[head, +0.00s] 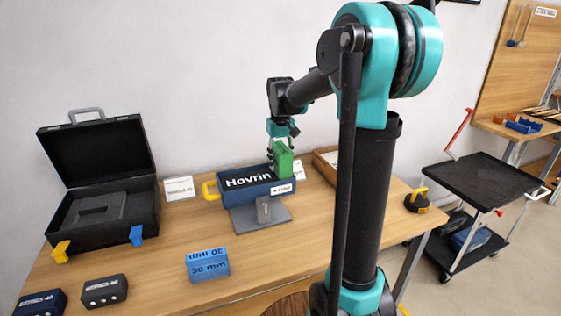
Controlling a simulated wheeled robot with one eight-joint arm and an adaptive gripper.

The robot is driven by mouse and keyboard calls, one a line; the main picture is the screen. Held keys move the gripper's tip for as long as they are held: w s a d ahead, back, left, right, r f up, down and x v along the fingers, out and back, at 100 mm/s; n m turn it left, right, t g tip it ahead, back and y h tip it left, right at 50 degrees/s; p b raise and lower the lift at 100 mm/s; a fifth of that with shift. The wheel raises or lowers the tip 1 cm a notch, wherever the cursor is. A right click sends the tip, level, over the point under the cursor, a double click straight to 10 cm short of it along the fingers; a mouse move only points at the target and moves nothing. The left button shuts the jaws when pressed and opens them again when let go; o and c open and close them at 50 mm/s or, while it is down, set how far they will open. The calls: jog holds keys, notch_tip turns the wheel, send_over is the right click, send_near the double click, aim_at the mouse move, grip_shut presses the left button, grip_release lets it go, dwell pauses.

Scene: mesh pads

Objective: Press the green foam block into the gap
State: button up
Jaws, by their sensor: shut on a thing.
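The green foam block (284,163) is upright at the right end of the dark blue Havrin box (240,188). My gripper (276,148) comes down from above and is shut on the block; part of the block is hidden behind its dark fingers. The block's lower end meets the box's top edge in the picture; I cannot tell whether it touches the box or stands in a gap there. The Havrin box has a yellow handle at its left and lies on a grey plate (247,222) with an upright grey piece in front.
An open black case (128,208) with a recessed insert stands at the left. A blue 30 mm block (207,265) and two dark boxes (104,291) lie in front. A wooden tray (327,160) is behind my arm. A black cart (485,180) stands right.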

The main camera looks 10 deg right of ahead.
jog(key=shift+f, duration=0.5)
jog(key=o, duration=1)
jog(key=shift+f, duration=0.1)
notch_tip(320, 180, up, 13)
jog(key=shift+r, duration=0.2)
